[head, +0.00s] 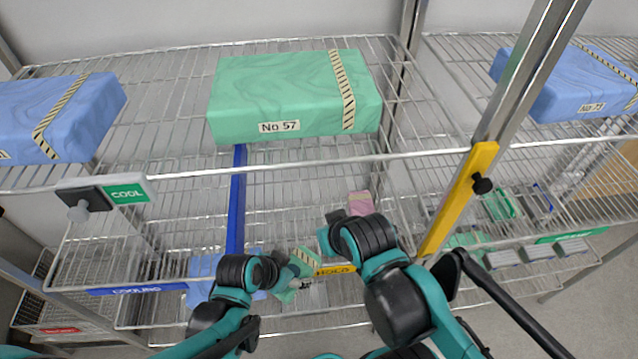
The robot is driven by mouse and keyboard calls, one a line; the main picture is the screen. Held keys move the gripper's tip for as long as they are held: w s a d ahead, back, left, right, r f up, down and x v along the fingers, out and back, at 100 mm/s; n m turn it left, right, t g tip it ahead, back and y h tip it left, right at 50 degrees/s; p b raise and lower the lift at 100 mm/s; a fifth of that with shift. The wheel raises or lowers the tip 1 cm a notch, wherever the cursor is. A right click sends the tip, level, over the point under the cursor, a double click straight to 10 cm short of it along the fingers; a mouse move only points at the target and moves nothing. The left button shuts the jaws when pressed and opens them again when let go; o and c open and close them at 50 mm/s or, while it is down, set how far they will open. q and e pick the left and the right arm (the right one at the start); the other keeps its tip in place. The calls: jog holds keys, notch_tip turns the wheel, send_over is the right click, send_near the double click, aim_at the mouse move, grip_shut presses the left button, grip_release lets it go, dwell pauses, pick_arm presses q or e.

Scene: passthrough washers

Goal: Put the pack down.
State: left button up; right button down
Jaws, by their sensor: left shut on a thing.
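My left gripper (288,272) is low in the middle of the head view, in front of the lower shelf. It is shut on a small green pack (304,260) with a striped tape band; my gripper hides part of the pack. I cannot tell whether the pack touches the shelf below. My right gripper (330,232) is to the right of it, mostly hidden by its own wrist, so its jaws cannot be made out. A small pink pack (360,203) lies just beyond it.
A large green pack labelled No 57 (290,95) and blue packs (60,118) (570,82) sit on the upper wire shelf. A blue strip (237,200) and a yellow upright strip (458,200) flank the middle bay. Small packs (500,205) stand lower right.

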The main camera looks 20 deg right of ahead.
aim_at(292, 261)
pick_arm(q)
jog(key=w, duration=0.3)
jog(key=shift+d, duration=0.4)
jog(key=w+d, duration=0.1)
jog(key=w, duration=0.3)
jog(key=w+d, duration=0.1)
jog(key=w, duration=0.4)
jog(key=w+d, duration=0.2)
jog(key=w, duration=0.3)
jog(key=f, duration=0.1)
jog(key=w+f+b, duration=0.1)
jog(key=shift+d+f, duration=0.2)
jog(key=shift+f, duration=0.55)
pick_arm(e)
jog(key=shift+w+f, duration=0.35)
jog(key=shift+f, duration=0.15)
pick_arm(q)
jog(key=shift+f, duration=0.15)
jog(key=o, duration=1.4)
jog(key=shift+c, duration=0.2)
pick_arm(e)
jog(key=shift+f, duration=0.15)
